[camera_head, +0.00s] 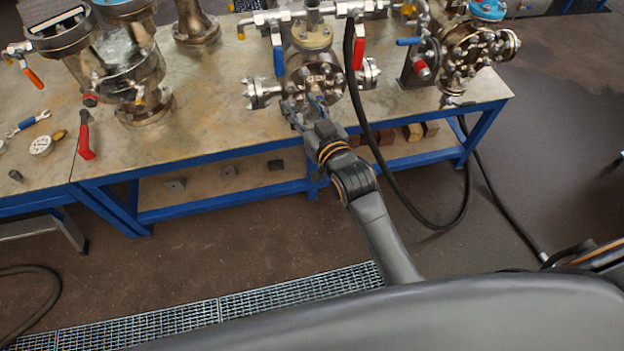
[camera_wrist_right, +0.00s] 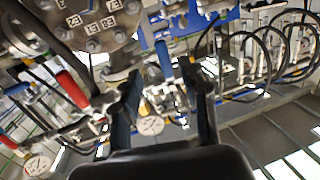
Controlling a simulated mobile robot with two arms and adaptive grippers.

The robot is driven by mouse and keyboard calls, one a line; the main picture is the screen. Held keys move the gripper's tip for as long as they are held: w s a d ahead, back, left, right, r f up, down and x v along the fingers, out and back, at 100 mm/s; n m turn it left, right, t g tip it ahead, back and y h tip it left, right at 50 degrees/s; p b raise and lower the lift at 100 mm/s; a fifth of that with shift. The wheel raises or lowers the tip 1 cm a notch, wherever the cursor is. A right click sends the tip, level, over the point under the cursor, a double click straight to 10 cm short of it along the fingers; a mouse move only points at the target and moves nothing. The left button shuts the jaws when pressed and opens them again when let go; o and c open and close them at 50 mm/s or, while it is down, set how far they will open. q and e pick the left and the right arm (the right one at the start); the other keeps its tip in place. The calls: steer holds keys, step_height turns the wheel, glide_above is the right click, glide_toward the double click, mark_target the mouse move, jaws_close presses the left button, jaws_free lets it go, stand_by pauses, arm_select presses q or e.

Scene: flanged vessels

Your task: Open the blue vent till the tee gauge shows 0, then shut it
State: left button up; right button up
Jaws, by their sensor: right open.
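A steel flanged vessel (camera_head: 315,77) stands on the bench, with valves and pipework on top. A blue lever (camera_head: 279,61) hangs at its upper left and a red lever (camera_head: 358,53) at its upper right. My right gripper (camera_head: 304,106) is in front of the vessel's lower front, below the blue lever. In the right wrist view its open fingers (camera_wrist_right: 160,72) have a blue handle (camera_wrist_right: 164,60) beyond the gap, with no clear contact. A white round dial (camera_wrist_right: 150,125) shows between the fingers; its reading is illegible, and I cannot tell whether it is the tee gauge. My left gripper is out of view.
A black hose (camera_head: 366,130) hangs right of my right arm to the floor. Another vessel (camera_head: 128,75) stands left, and a flanged assembly (camera_head: 470,55) with another blue lever (camera_head: 409,41) stands right. A loose gauge (camera_head: 41,146) and red-handled tool (camera_head: 85,137) lie on the bench (camera_head: 215,115).

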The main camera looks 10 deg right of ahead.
steer(key=s+f+g+b, duration=0.1)
steer(key=s+f+g, duration=0.1)
steer(key=f, duration=0.9)
steer(key=s+d+f+g+b, duration=0.1)
steer(key=s+f+g+b, duration=0.1)
steer(key=f, duration=1)
steer(key=shift+f, duration=0.1)
